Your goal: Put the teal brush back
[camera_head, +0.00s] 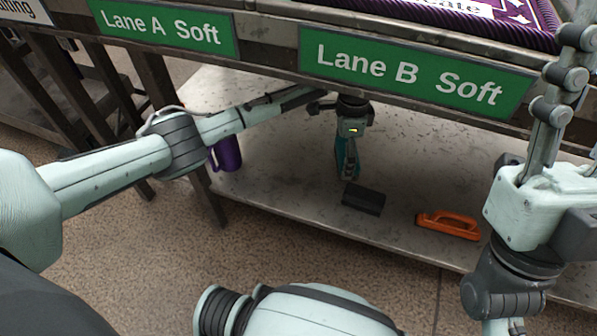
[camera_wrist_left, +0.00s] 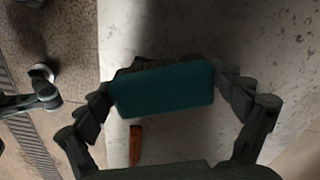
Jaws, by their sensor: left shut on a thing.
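The teal brush (camera_wrist_left: 165,90) is held between the two fingers of my left gripper (camera_wrist_left: 172,97) in the left wrist view, its teal back towards the camera and a dark strip along its far edge. In the head view the left gripper (camera_head: 347,168) points down over the low grey shelf (camera_head: 285,165), under the Lane B Soft sign. Only a little of the teal shows there, beside the fingers. Whether the brush touches the shelf cannot be told. My right arm stands at the right; its gripper is not clearly visible.
A dark block (camera_head: 363,198) lies on the shelf just in front of the left gripper. An orange-handled brush (camera_head: 448,224) lies to its right. The bench edge with green signs (camera_head: 410,74) hangs above the shelf.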

